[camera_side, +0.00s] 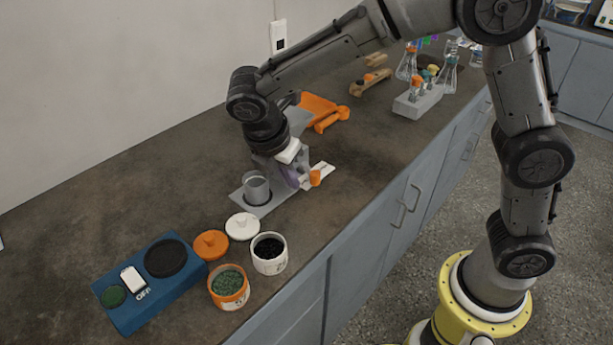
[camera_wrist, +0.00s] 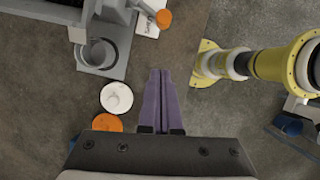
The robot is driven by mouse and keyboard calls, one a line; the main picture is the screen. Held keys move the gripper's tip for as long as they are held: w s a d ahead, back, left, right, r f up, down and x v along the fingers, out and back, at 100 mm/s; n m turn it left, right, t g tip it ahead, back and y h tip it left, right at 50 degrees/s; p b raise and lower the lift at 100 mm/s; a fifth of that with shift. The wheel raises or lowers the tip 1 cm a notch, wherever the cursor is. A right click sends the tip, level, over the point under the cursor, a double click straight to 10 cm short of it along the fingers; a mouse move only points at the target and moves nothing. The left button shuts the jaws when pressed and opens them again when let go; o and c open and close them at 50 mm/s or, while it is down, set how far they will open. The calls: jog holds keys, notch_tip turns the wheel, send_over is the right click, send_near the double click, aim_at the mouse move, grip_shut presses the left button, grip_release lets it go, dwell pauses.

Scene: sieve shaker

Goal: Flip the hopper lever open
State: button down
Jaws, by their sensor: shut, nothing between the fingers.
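The hopper unit is a grey stand on a flat plate (camera_side: 273,203), with a grey cup (camera_side: 257,188) on it. An orange knob (camera_side: 315,178), apparently the lever's end, sits at its right side beside a white label plate (camera_side: 325,168). In the wrist view the knob (camera_wrist: 163,18) is at the top, beyond my fingertips, and the cup (camera_wrist: 97,55) is at upper left. My gripper (camera_side: 295,180) has purple fingers, shut and empty, left of the knob in the side view. In the wrist view the gripper (camera_wrist: 160,72) appears apart from the knob. My wrist hides much of the hopper.
A white lid (camera_side: 242,226), an orange lid (camera_side: 211,245), a jar of black grains (camera_side: 269,254) and a jar of green grains (camera_side: 229,287) stand in front. An orange scoop (camera_side: 325,120) and a flask rack (camera_side: 418,100) lie behind.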

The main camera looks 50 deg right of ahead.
aim_at(310, 171)
jog(key=d+f, duration=0.4)
jog(key=d, duration=0.1)
jog(key=shift+w+d, duration=0.3)
jog(key=shift+w, duration=0.15)
jog(key=shift+s+d+f+n+t, duration=0.1)
jog(key=shift+s+d+n+t, duration=0.3)
jog(key=shift+n, duration=0.4)
jog(key=d+n, duration=0.1)
jog(key=n, duration=0.1)
jog(key=s+d+n+t+y, duration=0.1)
jog(key=d+n, duration=0.1)
jog(key=n, duration=0.1)
jog(key=d+n+t, duration=0.1)
jog(key=d+n, duration=0.1)
jog(key=shift+s+d+y, duration=0.15)
jog(key=shift+s+y, duration=0.2)
jog(key=shift+y, duration=0.05)
dwell(0.3)
jog(key=shift+w+a, duration=0.55)
jog(key=shift+a, duration=0.05)
